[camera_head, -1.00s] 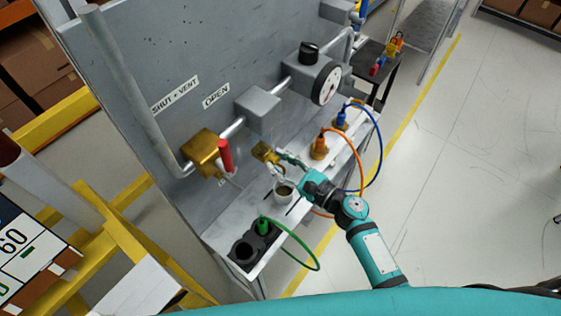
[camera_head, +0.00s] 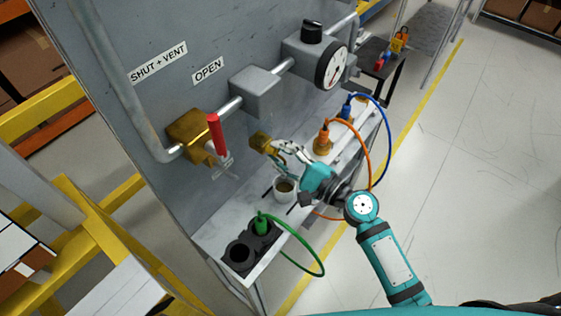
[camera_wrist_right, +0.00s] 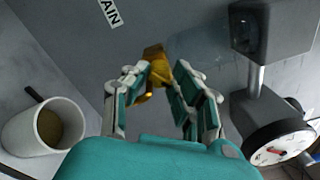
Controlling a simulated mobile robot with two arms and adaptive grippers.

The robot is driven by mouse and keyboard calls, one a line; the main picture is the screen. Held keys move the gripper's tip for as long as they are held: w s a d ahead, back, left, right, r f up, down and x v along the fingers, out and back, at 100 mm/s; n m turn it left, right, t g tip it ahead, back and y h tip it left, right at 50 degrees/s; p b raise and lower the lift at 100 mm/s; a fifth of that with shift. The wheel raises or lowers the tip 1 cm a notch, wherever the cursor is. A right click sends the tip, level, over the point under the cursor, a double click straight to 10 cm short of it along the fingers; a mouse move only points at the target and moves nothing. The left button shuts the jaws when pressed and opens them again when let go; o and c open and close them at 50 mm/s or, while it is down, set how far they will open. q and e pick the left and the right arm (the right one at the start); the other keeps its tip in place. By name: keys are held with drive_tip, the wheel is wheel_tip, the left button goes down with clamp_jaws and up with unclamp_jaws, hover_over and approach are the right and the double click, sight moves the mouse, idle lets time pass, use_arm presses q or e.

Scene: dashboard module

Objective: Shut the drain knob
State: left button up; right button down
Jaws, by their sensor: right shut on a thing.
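The drain knob is a small brass piece (camera_head: 261,142) on the grey panel, low and right of the red-handled brass valve (camera_head: 190,132). It also shows in the right wrist view (camera_wrist_right: 156,68), at the tips of my fingers. My right gripper (camera_head: 272,149) reaches in from the right and is shut on the knob, with a finger on each side of it (camera_wrist_right: 161,80). The fingers hide part of the knob, and its exact turn angle is hard to tell. My left gripper is not in view.
A white cup (camera_head: 285,190) with brown contents stands on the shelf below the knob. A green plug (camera_head: 262,223) with a looped hose sits near the front. Orange (camera_head: 323,141) and blue (camera_head: 346,107) plugs with hoses stand to the right. A gauge (camera_head: 332,67) is above.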

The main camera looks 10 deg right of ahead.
drive_tip(key=n+b, duration=0.1)
drive_tip(key=n, duration=0.1)
drive_tip(key=n+b, duration=0.3)
drive_tip(key=b, duration=0.1)
drive_tip(key=shift+f+n, duration=0.35)
drive_tip(key=shift+n, duration=0.05)
drive_tip(key=shift+r+n+b, duration=0.1)
drive_tip(key=shift+n+b, duration=1.35)
drive_tip(key=shift+n, duration=0.85)
drive_tip(key=c, duration=1.1)
unclamp_jaws()
drive_tip(key=shift+r, duration=0.1)
